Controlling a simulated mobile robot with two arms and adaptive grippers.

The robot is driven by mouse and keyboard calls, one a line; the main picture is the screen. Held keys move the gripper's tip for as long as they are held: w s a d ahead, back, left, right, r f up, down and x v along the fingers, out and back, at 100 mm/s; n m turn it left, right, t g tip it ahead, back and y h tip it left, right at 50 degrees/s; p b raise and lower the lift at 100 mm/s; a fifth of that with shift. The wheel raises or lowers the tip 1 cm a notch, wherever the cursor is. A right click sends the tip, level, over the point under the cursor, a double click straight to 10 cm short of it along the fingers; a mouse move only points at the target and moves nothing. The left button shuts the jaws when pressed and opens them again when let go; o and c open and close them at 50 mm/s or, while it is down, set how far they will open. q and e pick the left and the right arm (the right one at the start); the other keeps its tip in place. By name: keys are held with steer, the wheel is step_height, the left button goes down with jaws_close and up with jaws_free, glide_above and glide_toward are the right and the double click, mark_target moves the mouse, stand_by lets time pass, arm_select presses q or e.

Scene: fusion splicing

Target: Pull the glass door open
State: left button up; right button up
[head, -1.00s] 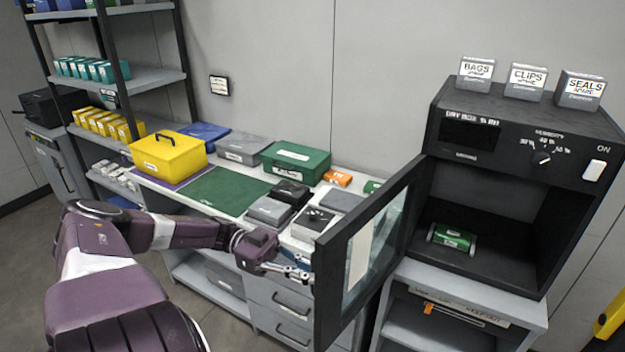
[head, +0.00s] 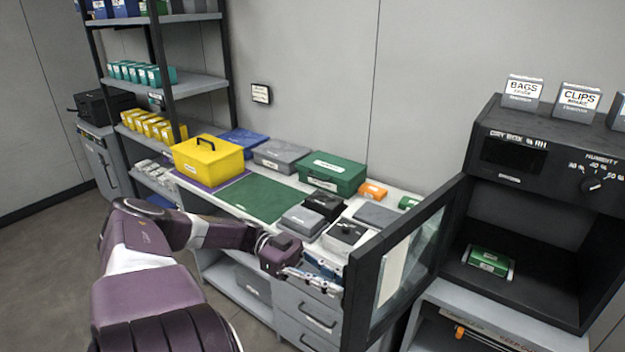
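The glass door (head: 398,268) has a black frame and stands swung well open from the black dry box (head: 520,165), with its free edge toward me. My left gripper (head: 338,288) is at the outer left side of that free edge, low on the frame. Its fingertips end at or very near the frame; I cannot tell whether they touch it, nor whether the fingers are open or shut. Inside the dry box a green roll (head: 488,262) lies on the floor of the chamber. My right gripper is out of view.
The bench left of the door holds a yellow case (head: 208,160), a green box (head: 333,174), a green mat (head: 258,198) and dark grey boxes. Labelled boxes such as BAGS (head: 522,92) stand on the dry box. Grey drawers (head: 310,315) sit below the gripper.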

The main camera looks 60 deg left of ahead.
arm_select(q)
steer(key=v, duration=0.9)
steer(key=shift+a, duration=0.35)
steer(key=shift+s+f, duration=0.1)
